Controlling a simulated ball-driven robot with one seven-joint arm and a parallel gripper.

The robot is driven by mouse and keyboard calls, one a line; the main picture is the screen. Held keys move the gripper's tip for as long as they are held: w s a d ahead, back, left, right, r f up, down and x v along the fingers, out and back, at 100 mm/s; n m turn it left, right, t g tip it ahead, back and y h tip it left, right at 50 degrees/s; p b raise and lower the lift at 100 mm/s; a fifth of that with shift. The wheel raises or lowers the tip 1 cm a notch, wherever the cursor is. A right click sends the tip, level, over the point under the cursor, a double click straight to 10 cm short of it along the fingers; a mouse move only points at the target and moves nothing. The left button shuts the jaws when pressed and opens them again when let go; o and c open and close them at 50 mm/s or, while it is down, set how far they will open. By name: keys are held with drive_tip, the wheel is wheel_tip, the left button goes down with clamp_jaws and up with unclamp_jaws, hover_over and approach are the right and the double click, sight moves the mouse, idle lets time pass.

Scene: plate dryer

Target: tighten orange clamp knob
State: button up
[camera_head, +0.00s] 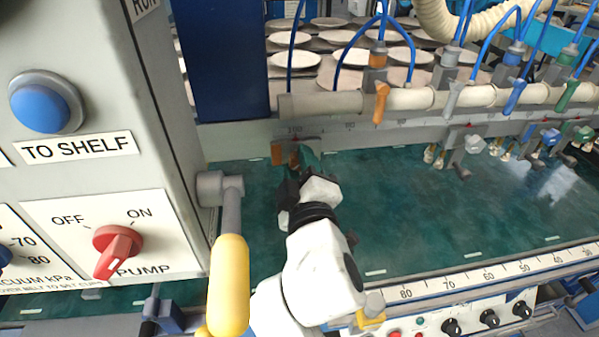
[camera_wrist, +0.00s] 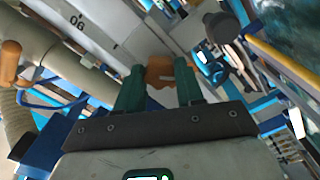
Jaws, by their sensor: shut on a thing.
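The orange clamp knob (camera_head: 278,154) is at the left end of the pale scale rail, low on its front face, mostly hidden by my gripper in the head view. In the wrist view the orange knob (camera_wrist: 158,72) shows between and just beyond the tips of the two green fingers. My gripper (camera_head: 303,160) reaches up to it from below and is shut on it. The fingers also show in the wrist view (camera_wrist: 160,80), one on each side of the knob. The part of the knob between the fingers is partly hidden.
A yellow-gripped lever (camera_head: 230,285) stands left of my arm, beside the grey control box with the red pump switch (camera_head: 116,250). An orange valve handle (camera_head: 381,102) hangs from the pipe above. Grey, blue (camera_head: 551,137) and green clamps sit further right.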

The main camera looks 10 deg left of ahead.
drive_tip(key=m, duration=0.1)
drive_tip(key=m+b, duration=0.1)
drive_tip(key=m, duration=0.1)
drive_tip(key=m+b, duration=0.1)
drive_tip(key=shift+f+m, duration=0.25)
drive_tip(key=shift+m, duration=0.05)
drive_tip(key=shift+m+b, duration=0.9)
drive_tip(key=shift+m, duration=0.9)
drive_tip(key=o, duration=1)
drive_tip(key=shift+r, duration=0.2)
drive_tip(key=shift+o, duration=0.2)
drive_tip(key=v, duration=1.1)
